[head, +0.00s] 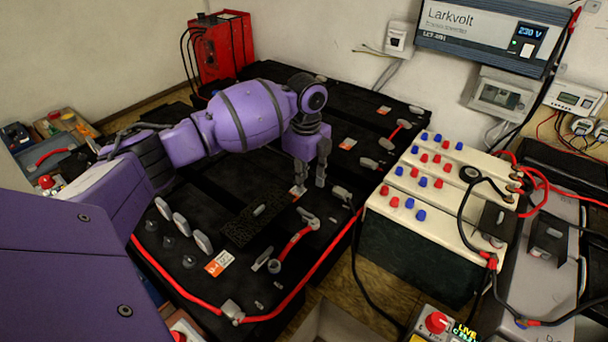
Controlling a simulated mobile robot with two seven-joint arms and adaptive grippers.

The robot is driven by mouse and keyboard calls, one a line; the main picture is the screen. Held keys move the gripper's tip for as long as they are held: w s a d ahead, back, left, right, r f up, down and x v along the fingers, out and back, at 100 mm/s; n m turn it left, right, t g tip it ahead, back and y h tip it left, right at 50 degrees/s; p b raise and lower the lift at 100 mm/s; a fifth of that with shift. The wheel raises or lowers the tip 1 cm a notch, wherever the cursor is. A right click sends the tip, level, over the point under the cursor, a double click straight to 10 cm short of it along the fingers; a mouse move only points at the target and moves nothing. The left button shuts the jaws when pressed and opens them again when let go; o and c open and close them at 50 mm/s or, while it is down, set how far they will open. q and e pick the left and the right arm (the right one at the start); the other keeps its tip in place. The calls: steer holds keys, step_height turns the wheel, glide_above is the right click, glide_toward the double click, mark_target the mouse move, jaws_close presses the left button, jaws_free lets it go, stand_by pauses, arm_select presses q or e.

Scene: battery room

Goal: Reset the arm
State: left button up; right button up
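My purple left arm (245,115) reaches in from the left over the black battery bank (345,105). My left gripper (309,183) points down at the end of it, above the bank's middle. Its two fingers stand apart with nothing visible between them. I cannot tell whether the fingertips touch the bank. My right gripper is not in view.
A red charger (222,48) stands at the back left. Cream-topped batteries (440,185) with red and blue caps stand to the right. A red cable (290,297) runs along the bank's front edge. The Larkvolt inverter (490,35) hangs on the wall.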

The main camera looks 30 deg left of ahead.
arm_select(q)
steer(key=w+d+n+t+h, duration=0.1)
steer(key=w+d+n+t, duration=0.5)
steer(key=w, duration=0.3)
steer(key=s+d+f+n+t+h+p, duration=0.2)
steer(key=s+d+f+n+t+h, duration=0.1)
steer(key=s+d+f, duration=0.55)
steer(key=s+a+f+n+y+p, duration=0.1)
steer(key=s+f+n, duration=0.2)
steer(key=s, duration=1)
steer(key=s+a+f+n+y+p, duration=0.1)
steer(key=s+f+n, duration=0.3)
steer(key=s, duration=0.9)
steer(key=s+a+f+n+y+p, duration=0.1)
steer(key=s+a+f+n, duration=0.1)
steer(key=s, duration=1.2)
steer(key=shift+f+n+y, duration=0.3)
steer(key=shift+f+n, duration=0.4)
steer(key=shift+f, duration=0.25)
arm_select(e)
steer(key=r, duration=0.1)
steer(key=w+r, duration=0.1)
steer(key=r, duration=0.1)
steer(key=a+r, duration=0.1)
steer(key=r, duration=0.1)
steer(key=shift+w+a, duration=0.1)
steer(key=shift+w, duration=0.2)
